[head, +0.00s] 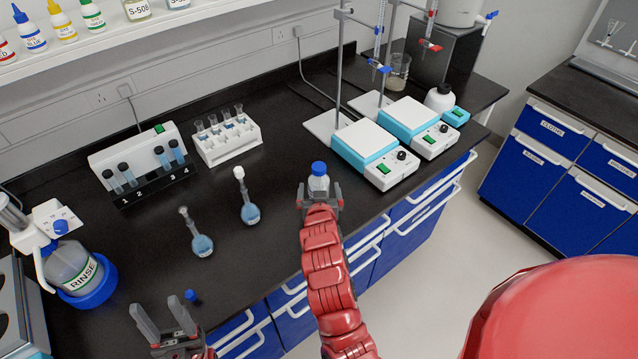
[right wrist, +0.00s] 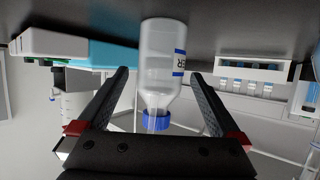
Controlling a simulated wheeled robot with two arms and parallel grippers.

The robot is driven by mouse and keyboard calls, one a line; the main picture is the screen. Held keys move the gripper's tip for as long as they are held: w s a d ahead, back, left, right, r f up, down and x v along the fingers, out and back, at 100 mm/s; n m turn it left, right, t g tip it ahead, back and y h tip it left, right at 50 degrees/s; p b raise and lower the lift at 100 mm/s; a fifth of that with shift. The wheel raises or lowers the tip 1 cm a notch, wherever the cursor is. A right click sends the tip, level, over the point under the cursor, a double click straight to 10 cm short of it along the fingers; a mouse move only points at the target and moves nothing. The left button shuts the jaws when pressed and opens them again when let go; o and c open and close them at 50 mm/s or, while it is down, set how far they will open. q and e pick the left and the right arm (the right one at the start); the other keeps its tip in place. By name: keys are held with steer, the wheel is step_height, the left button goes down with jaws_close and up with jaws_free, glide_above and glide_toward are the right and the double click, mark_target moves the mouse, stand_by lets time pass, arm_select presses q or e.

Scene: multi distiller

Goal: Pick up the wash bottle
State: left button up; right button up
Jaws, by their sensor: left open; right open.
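A clear bottle (head: 318,183) with a blue cap stands on the black bench, between the fingers of my right gripper (head: 319,190). In the right wrist view the bottle (right wrist: 160,72) appears upside down, with a label partly cut off. The open fingers of the right gripper (right wrist: 160,75) lie on either side with gaps. A bottle labelled RINSE (head: 75,267) stands at the left in a blue ring, beside a white dispenser head. I cannot tell which of these bottles is the wash bottle. My left gripper (head: 155,312) is open and empty near the front edge.
Two flasks of blue liquid (head: 201,243) (head: 250,212) stand left of the right gripper. A small blue cap (head: 191,296) lies near the left gripper. A vial rack (head: 228,143) and hotplate stirrers (head: 374,152) stand behind. Bare bench lies around the held-over bottle.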

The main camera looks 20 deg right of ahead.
steer(key=shift+w+f, duration=0.1)
steer(key=shift+w, duration=0.15)
steer(key=shift+c, duration=0.3)
steer(key=c, duration=0.9)
steer(key=shift+o, duration=0.2)
